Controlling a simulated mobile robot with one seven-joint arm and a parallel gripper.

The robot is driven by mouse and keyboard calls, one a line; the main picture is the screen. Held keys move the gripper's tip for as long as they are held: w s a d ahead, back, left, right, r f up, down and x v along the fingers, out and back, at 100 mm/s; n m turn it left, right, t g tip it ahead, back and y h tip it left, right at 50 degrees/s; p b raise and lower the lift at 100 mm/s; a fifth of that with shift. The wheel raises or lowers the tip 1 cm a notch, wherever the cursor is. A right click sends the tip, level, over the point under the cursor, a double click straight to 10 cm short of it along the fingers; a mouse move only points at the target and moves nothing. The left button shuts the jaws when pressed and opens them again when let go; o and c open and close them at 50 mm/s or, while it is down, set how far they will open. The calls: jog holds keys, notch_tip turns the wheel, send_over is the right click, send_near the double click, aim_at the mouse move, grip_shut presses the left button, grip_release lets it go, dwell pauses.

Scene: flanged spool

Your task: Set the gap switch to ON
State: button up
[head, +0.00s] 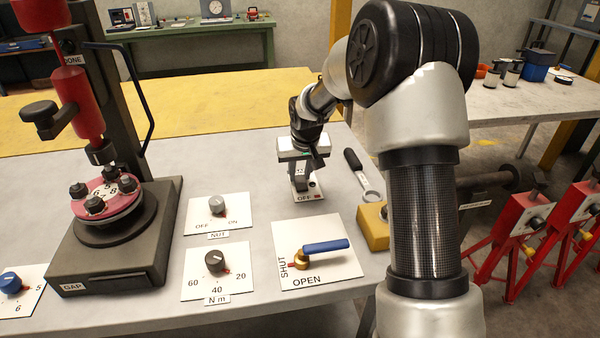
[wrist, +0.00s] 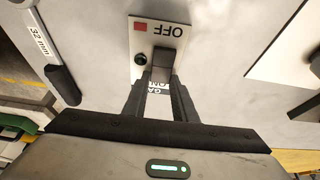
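The gap switch is a small white plate (wrist: 143,35) with a dark lever (wrist: 163,62). The plate reads OFF beside a red square, with a small black round part next to the lever. Upside-down lettering, partly hidden, seems to read GA and ON between my fingers. My gripper (head: 300,184) points down over the switch. In the wrist view its fingertips (wrist: 160,82) stand apart at the lever; I cannot tell whether they grip it.
A valve plate with a blue handle (head: 326,246), a NUT knob (head: 217,206) and an N m knob (head: 214,260) lie nearby. A 32 mm wrench (head: 358,170) lies close on the right. The spool fixture (head: 105,195) stands left.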

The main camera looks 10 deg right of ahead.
jog(key=shift+r+g+p, duration=0.3)
jog(key=shift+p, duration=0.65)
jog(key=shift+w+f+g+p, duration=0.2)
jog(key=shift+f+g+p, duration=0.15)
jog(key=shift+p, duration=0.45)
jog(key=o, duration=1)
jog(key=shift+o, duration=0.2)
jog(key=p+v, duration=0.1)
jog(key=v, duration=1.6)
jog(key=shift+r+p, duration=0.25)
jog(key=shift+p, duration=0.15)
